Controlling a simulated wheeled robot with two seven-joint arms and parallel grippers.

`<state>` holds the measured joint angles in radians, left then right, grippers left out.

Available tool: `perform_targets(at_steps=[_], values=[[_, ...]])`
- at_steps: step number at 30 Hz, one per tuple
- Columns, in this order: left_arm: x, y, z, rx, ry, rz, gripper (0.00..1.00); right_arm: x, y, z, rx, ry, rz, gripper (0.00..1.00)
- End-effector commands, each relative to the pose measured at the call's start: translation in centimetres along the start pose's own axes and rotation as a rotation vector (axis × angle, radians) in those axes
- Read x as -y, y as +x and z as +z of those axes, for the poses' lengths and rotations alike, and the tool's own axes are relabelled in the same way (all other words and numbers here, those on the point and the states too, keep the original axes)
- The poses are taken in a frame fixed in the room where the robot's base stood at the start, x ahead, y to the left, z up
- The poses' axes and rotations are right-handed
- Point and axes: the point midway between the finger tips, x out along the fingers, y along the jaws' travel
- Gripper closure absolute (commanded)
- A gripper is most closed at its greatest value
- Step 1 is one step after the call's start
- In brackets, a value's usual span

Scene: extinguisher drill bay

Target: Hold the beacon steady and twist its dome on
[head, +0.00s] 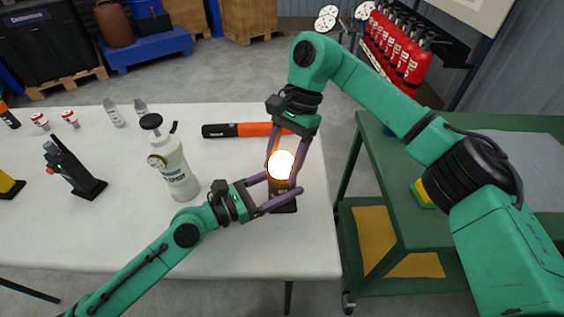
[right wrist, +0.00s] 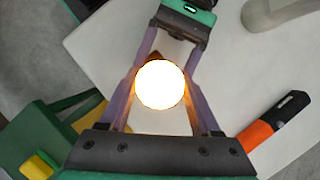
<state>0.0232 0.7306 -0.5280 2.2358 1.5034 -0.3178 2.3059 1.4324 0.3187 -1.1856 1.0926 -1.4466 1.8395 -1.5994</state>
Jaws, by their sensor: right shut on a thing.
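The beacon has a dark base (head: 285,207) standing upright near the table's right edge. Its dome (head: 282,165) glows bright yellow-white on top of the base, and it also shows in the right wrist view (right wrist: 160,84). My right gripper (head: 283,166) comes down from above and is shut on the dome, one finger on each side. My left gripper (head: 285,187) reaches in from the left, low down, with its fingers closed about the base. The glare and the fingers hide the joint between dome and base, so I cannot tell how it is seated.
An orange and black flashlight (head: 240,130) lies behind the beacon; it also shows in the right wrist view (right wrist: 272,123). A white bottle (head: 173,165) and a black radio-like device (head: 72,172) stand to the left. A green bench (head: 375,170) stands right, across a gap.

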Motion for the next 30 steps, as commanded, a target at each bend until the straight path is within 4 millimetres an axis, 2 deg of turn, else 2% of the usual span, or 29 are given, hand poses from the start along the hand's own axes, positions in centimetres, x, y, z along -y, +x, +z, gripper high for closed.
perform_targets(at_steps=[8, 21, 22, 24, 30], values=[[0.01, -0.03, -0.10, -0.003, 0.000, 0.000, 1.00, -0.01, -0.09, -0.09, -0.003, -0.069, 0.028, 0.92], [0.03, -0.03, -0.12, -0.003, -0.001, -0.001, 1.00, -0.03, -0.09, -0.11, -0.002, -0.078, 0.032, 0.91], [0.03, -0.03, -0.12, -0.003, -0.001, -0.001, 1.00, -0.03, -0.08, -0.11, -0.002, -0.078, 0.032, 0.28], [0.04, -0.03, -0.12, -0.003, -0.001, -0.001, 1.00, -0.02, -0.08, -0.09, -0.002, -0.078, 0.032, 0.05], [0.05, -0.02, -0.12, -0.003, -0.001, -0.001, 1.00, -0.01, -0.03, -0.05, -0.001, -0.079, 0.032, 0.05]])
